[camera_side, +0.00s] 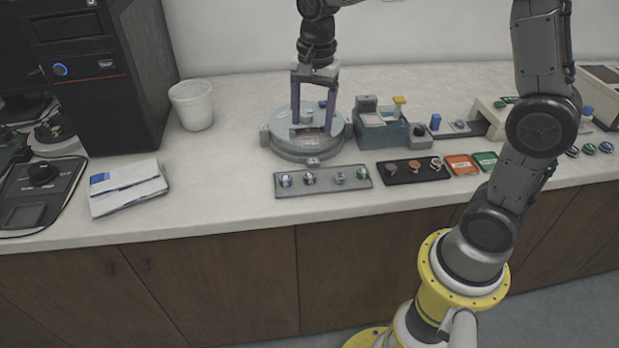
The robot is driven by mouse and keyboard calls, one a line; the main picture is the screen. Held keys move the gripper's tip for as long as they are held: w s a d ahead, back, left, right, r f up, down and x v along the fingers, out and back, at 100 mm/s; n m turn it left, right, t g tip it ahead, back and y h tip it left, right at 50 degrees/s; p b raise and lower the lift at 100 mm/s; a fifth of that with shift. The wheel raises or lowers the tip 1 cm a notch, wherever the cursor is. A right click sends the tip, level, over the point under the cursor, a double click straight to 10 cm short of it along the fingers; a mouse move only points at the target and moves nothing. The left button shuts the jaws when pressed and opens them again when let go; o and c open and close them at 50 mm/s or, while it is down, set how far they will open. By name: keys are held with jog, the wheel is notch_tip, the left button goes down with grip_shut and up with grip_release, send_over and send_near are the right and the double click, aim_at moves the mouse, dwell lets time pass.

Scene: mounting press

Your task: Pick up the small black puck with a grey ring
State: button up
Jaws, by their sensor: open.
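My gripper (312,127) is open, with its two purple-sided fingers pointing down over the round grey fixture (300,150). Nothing shows clearly held between the fingers. A black tray (405,179) to the right carries a row of small round pucks. Its leftmost one is a small dark puck with a grey rim (391,168), which may be the black puck with a grey ring; it is too small to be sure. My gripper is to the left of this tray and higher, apart from it.
A grey tray (325,188) with several small pucks lies in front of the fixture. A blue-grey device (383,133) stands right of it. Orange (461,165) and green (485,160) squares lie beside the black tray.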

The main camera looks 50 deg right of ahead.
notch_tip(320, 180, down, 2)
jog(key=f, duration=0.1)
send_over(310, 175)
jog(key=shift+g, duration=0.3)
jog(key=f, duration=0.5)
jog(key=s+f, duration=0.1)
jog(key=f, duration=0.1)
jog(key=shift+a+f, duration=0.2)
jog(key=shift+f, duration=0.2)
jog(key=shift+w+d+f, duration=0.1)
jog(key=shift+w+f, duration=0.05)
jog(key=shift+f, duration=0.75)
jog(key=shift+w+f, duration=0.2)
jog(key=shift+f, duration=0.65)
jog(key=shift+w+d+f, duration=0.1)
jog(key=shift+w+f, duration=0.05)
jog(key=shift+f, duration=0.75)
grip_shut()
